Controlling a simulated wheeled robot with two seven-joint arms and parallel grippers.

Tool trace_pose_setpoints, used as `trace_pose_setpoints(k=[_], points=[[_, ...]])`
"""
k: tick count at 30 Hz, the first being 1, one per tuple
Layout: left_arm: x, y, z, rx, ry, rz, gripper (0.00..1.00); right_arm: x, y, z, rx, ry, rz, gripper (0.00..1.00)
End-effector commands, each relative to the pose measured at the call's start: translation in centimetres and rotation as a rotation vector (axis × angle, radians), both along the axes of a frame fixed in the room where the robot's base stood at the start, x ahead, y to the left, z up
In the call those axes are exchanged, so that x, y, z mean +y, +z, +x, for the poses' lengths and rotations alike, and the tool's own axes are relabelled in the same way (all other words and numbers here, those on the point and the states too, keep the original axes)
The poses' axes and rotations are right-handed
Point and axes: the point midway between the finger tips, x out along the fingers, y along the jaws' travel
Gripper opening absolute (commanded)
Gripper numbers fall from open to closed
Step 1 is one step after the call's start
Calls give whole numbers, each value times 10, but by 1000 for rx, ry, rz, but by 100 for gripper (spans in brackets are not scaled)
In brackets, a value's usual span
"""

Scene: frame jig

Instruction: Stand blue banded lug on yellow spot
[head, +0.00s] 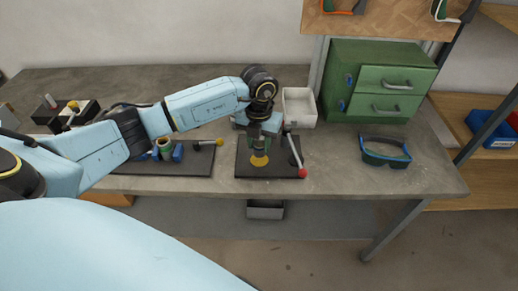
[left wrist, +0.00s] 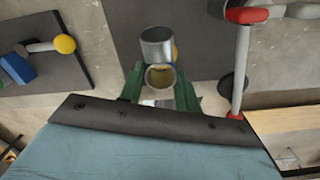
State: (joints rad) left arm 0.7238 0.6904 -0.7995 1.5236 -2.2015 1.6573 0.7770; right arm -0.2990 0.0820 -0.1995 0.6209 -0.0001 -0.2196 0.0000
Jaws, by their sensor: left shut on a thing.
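My left gripper (head: 258,140) points down over the dark plate (head: 243,171) in the middle of the bench. Its green fingers (left wrist: 160,88) are shut on a grey metallic cylindrical piece (left wrist: 157,47), which I take to be the lug. No blue band on it shows clearly. In the head view the piece (head: 258,152) hangs below the fingers, roughly upright, right at the yellow spot (head: 260,162). I cannot tell whether it touches the spot. In the left wrist view the piece hides most of the yellow. My right gripper is out of view.
A clamp with a red knob (head: 302,173) stands close on the plate's right side. To the left, another dark plate (head: 195,168) bears a yellow-knobbed clamp (head: 219,142) and blue pieces (head: 178,152). A white bin (head: 299,106), green drawers (head: 378,80) and goggles (head: 386,152) stand behind and right.

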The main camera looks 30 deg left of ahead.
Motion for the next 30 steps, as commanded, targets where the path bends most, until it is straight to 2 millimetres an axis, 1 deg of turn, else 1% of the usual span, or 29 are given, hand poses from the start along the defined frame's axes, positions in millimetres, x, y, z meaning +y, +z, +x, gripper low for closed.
trace_pose_setpoints(k=[1,3,5,13,16,17,21,30], points=[[-1,-10,-1,6,1,0,9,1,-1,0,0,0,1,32],[-1,-20,-1,5,1,-1,9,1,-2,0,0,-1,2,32],[0,-26,-1,4,1,0,9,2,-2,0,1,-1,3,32],[0,-27,0,1,-1,0,9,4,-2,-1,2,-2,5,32],[0,-31,0,1,-1,0,9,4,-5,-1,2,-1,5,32],[0,-30,0,1,-1,0,36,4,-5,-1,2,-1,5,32],[0,-30,0,2,-1,0,54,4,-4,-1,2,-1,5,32],[0,-29,-1,2,-1,0,55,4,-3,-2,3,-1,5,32]])
